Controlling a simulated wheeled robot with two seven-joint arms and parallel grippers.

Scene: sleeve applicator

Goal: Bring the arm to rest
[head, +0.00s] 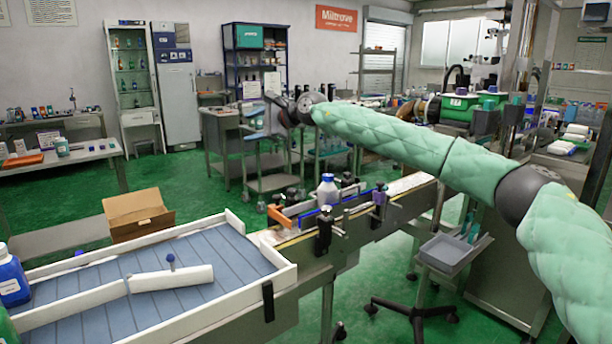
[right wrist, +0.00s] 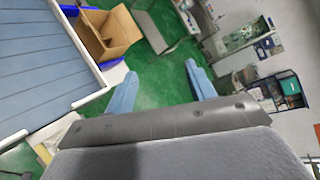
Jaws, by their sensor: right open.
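My right arm, in a pale green quilted cover, reaches from the right edge across the head view to the upper middle. My right gripper (head: 268,118) is at its far end, raised beyond the conveyor, small and hard to make out there. In the right wrist view my right gripper (right wrist: 161,88) shows two blue fingers spread wide apart, with only green floor seen between them. It is empty and touches nothing that I can see. My left gripper is not in view.
A conveyor (head: 408,184) carries a white and blue bottle (head: 327,190) between guides. A white-rimmed tray table (head: 285,278) is in front, left. An open cardboard box (head: 137,215) stands behind it. A grey steel table (head: 222,118) is near the gripper.

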